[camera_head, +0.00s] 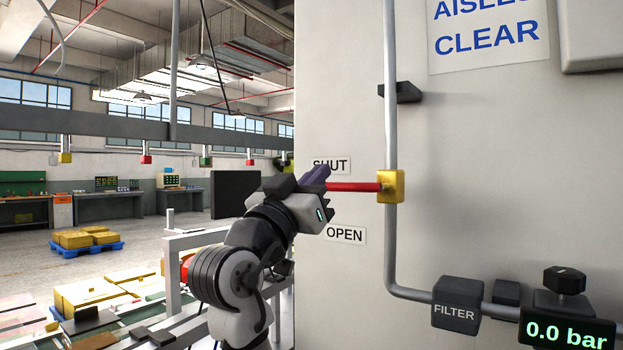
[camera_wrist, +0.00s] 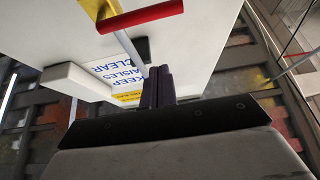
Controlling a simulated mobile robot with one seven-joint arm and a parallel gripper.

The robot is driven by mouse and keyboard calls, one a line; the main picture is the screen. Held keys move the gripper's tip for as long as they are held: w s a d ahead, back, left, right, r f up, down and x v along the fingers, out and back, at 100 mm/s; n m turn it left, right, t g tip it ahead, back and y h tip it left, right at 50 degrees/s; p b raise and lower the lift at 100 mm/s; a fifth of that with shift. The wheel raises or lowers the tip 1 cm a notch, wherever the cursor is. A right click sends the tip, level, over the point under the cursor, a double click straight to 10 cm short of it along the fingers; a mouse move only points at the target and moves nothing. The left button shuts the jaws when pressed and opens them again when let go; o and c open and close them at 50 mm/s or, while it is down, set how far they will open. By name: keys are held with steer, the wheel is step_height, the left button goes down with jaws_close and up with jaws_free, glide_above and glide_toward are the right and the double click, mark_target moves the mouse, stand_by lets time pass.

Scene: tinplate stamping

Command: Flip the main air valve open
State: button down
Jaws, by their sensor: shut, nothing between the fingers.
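The main air valve has a yellow body (camera_head: 390,186) on a grey vertical pipe and a red lever (camera_head: 355,187) that points level to the left. A SHUT label (camera_head: 328,165) is just above the lever's outer end, and an OPEN label (camera_head: 345,235) is below it. My gripper (camera_head: 322,174) is at the lever's outer end and partly covers the SHUT label. In the wrist view its fingers (camera_wrist: 158,84) are together and empty. The red lever (camera_wrist: 140,16) appears beyond the fingertips there, with a gap in the picture. Contact is unclear in the head view.
The pipe (camera_head: 391,120) runs down the pale wall panel to a filter block (camera_head: 456,312) and a display (camera_head: 568,332) reading 0.0 bar. A dark pipe bracket (camera_head: 402,92) juts out above the valve. A white-framed bench (camera_head: 190,245) stands left, behind my arm.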

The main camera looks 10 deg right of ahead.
mark_target(354, 187)
steer(key=p+x, duration=0.3)
steer(key=x, duration=0.3)
steer(key=shift+w+d+f, duration=0.15)
steer(key=shift+f, duration=0.85)
steer(key=shift+w+d+f, duration=0.15)
steer(key=shift+f, duration=0.85)
